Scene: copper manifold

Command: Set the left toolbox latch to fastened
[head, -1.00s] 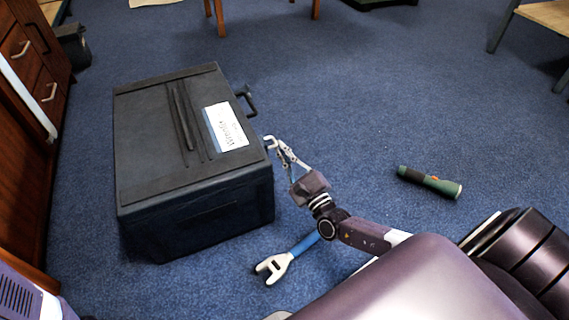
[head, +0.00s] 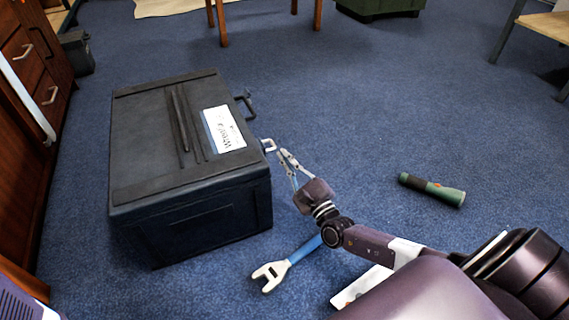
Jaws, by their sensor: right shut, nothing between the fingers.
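A closed black toolbox (head: 150,185) with a white label (head: 223,129) on its lid stands on the blue carpet. A small pale metal latch (head: 268,145) sticks out from its right side, near the front right corner. A black handle (head: 246,103) sticks out farther back on the same side. My right gripper (head: 283,154) is shut and empty, just right of the pale latch, with a small gap that is hard to judge. Whether the latch is engaged is too small to tell. My left gripper is not in view.
A blue-handled wrench (head: 290,263) lies on the floor below my right arm. A green and black flashlight (head: 432,189) lies to the right. A wooden cabinet (head: 25,130) stands along the left edge.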

